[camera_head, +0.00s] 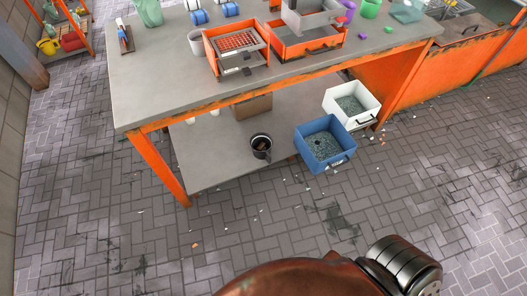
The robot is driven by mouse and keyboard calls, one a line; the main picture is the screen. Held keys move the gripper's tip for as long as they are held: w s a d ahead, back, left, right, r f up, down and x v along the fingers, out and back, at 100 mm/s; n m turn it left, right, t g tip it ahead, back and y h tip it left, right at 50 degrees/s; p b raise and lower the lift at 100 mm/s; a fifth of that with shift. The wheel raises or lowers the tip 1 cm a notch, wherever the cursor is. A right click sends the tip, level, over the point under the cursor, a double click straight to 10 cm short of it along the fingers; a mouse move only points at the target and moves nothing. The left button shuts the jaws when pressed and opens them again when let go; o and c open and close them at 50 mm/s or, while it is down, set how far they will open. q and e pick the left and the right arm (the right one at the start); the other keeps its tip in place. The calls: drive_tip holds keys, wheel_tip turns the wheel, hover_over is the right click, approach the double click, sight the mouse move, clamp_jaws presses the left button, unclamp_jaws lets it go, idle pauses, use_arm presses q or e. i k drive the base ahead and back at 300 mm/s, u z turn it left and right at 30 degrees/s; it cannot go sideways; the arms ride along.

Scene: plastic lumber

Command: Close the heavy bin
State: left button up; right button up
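A blue open-topped bin (311,153) with a handle on its front holds greyish bits. It juts out past the front edge of the table's lower shelf. A white open-topped bin (342,94) with similar contents stands behind it to the right, also near the shelf edge. I cannot tell which of these is the heavy bin. Neither shows a lid. A reddish-brown and grey part at the bottom of the view looks like one of my arm links. Neither of my grippers is in view.
The grey-topped orange table (165,75) carries orange drawer units (227,62) and small containers. A dark pot (260,144) and a cardboard box (254,103) sit on its lower shelf (212,169). An orange cabinet stands right. The paved floor in front is open, with scattered bits.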

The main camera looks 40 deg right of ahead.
sight(337, 147)
drive_tip(key=z, duration=1.75)
drive_tip(key=i, duration=1)
drive_tip(key=u, duration=0.65)
